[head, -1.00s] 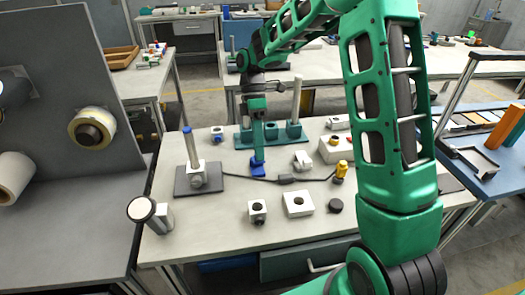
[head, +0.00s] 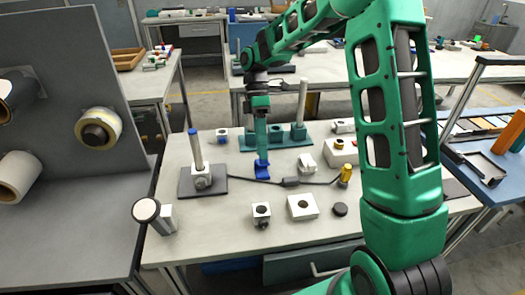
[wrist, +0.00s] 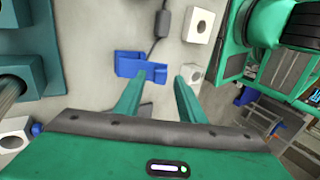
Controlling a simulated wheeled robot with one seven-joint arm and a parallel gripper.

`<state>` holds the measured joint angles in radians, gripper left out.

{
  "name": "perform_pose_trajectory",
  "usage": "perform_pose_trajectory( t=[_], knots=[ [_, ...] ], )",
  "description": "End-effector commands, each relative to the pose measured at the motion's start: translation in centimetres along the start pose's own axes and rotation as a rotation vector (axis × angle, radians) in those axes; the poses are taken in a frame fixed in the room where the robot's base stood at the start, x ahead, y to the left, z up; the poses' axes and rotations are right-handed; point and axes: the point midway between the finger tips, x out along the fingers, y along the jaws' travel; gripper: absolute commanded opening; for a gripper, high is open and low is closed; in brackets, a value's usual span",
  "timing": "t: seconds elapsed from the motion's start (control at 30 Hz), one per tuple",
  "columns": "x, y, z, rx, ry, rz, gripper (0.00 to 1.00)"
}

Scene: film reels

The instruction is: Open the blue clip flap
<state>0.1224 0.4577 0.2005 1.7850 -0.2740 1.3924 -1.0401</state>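The blue clip (head: 262,170) sits on the workbench at the end of a dark cable. In the wrist view the clip (wrist: 140,65) shows a flat blue part and raised edges. My gripper (wrist: 159,79) is open and empty, with a clear gap between its two green fingers. Its left fingertip is right at the clip's near edge; I cannot tell whether it touches. The right fingertip is to the right of the clip, over bare bench. In the head view my gripper (head: 262,157) points down just above the clip and partly hides it.
The cable runs right past a dark inline box (head: 291,182) to a yellow fitting (head: 346,172). A teal fixture (head: 300,133) with posts stands behind. The bench's front left is mostly free.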

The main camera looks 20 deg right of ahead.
Motion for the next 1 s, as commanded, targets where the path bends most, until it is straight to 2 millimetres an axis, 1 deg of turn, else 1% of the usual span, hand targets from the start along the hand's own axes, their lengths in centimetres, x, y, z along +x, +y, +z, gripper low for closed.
perform_pose_trajectory(
  t=[0.2, 0.3, 0.4, 0.53, 0.73, 0.77, 0.8, 0.87, 0.9, 1.0],
  knots=[
    [-3.5, 0.1, 0.0, -0.002, 0.002, 0.002, 0.36],
    [-4.8, 0.1, -0.1, -0.002, 0.001, 0.001, 0.36],
    [-5.6, 0.0, -0.1, -0.002, 0.0, 0.0, 0.36],
    [-6.1, -0.1, -0.1, -0.004, -0.001, -0.001, 0.36],
    [-6.2, -0.1, -0.1, -0.003, -0.001, -0.001, 0.36],
    [-6.1, -0.1, -0.1, -0.003, -0.001, -0.001, 0.34],
    [-6.1, -0.1, -0.1, -0.002, -0.001, -0.001, 0.24],
    [-6.2, -0.2, 0.0, 0.006, -0.001, 0.002, 0.1],
    [-6.2, -0.3, 0.1, 0.018, -0.001, 0.005, 0.0],
    [-6.2, -1.1, 0.9, 0.076, 0.0, 0.021, 0.0]
  ],
)
